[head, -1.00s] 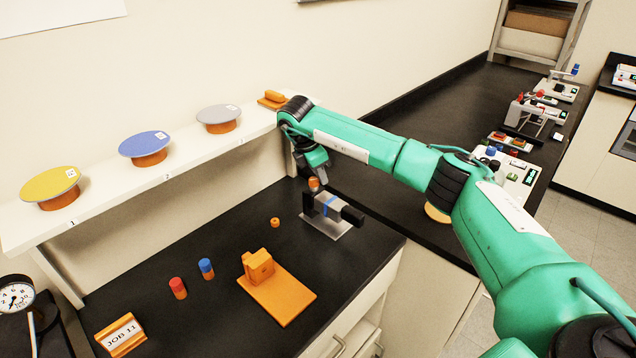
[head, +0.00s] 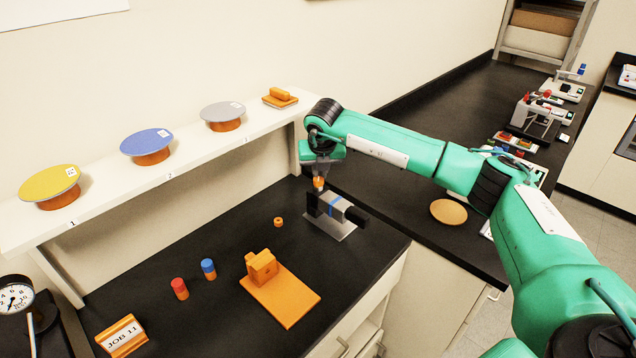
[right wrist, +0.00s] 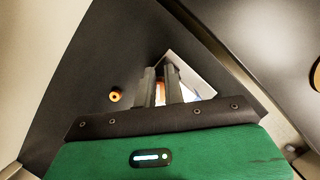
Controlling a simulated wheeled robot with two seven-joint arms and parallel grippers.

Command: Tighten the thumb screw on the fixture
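The fixture (head: 345,206) is a dark clamp-like block with a grey body and a blue band, on a light metal plate (head: 336,230) on the black bench. An orange thumb screw (head: 318,184) stands upright at its left end. My right gripper (head: 319,177) points down from above with its fingertips at the screw. In the right wrist view, the two dark fingers (right wrist: 161,88) stand close together with orange between them, so it looks shut on the screw. The fingers partly hide the screw and fixture there. My left gripper is not in view.
A small orange ring (head: 278,222) lies left of the fixture. An orange stand (head: 281,295), a red cylinder (head: 180,289), a blue cylinder (head: 208,269) and a JOB 11 sign (head: 121,336) sit nearer. A white shelf (head: 190,157) with coloured discs runs along the wall.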

